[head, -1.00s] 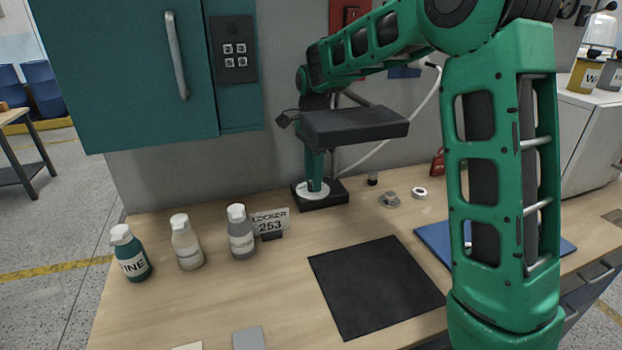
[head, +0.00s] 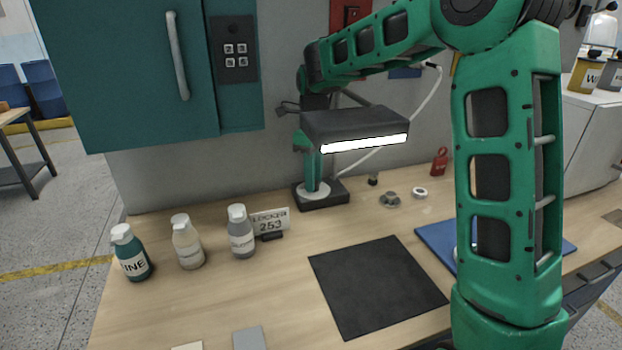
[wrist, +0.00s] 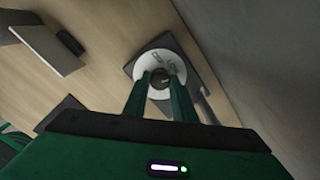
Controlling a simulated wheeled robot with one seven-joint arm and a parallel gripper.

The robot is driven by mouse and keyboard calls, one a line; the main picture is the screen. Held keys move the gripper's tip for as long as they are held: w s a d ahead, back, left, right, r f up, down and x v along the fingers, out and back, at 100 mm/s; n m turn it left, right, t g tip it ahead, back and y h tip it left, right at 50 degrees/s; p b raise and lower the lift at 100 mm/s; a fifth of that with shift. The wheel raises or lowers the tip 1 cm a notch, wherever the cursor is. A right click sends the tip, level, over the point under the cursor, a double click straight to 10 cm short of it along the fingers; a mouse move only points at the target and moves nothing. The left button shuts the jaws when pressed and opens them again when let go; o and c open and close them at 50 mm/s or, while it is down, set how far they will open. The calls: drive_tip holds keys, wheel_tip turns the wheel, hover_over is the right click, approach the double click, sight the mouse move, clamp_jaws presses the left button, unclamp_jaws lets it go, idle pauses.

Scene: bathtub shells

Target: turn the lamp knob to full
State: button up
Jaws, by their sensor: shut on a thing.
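The lamp has a flat black head (head: 350,124) with a bright white strip (head: 365,143) glowing along its front edge. Its black base (head: 338,195) stands on the bench by the wall. A white round dial (head: 324,192) sits on the base; it also shows in the wrist view (wrist: 176,62). My gripper (head: 313,188) points straight down behind the lamp head, which hides part of it. In the wrist view my gripper (wrist: 160,82) has its two green fingers shut on the small knob (wrist: 160,84) at the dial's middle. The knob's exact angle is hard to read.
A "LOCKER 253" sign (head: 270,222) and several bottles, including a grey one (head: 241,232), stand left of the lamp. A black mat (head: 378,285) lies in front. A small white ring (head: 420,192) and a red padlock (head: 439,161) are at right. A teal cabinet (head: 130,75) hangs above.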

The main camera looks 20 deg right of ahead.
drive_tip(key=shift+w+r+m, duration=0.1)
drive_tip(key=shift+w+m, duration=0.1)
drive_tip(key=shift+m, duration=0.8)
drive_tip(key=o, duration=1)
drive_tip(key=shift+o, duration=0.2)
drive_tip(key=shift+s, duration=0.1)
drive_tip(key=shift+r, duration=3.9)
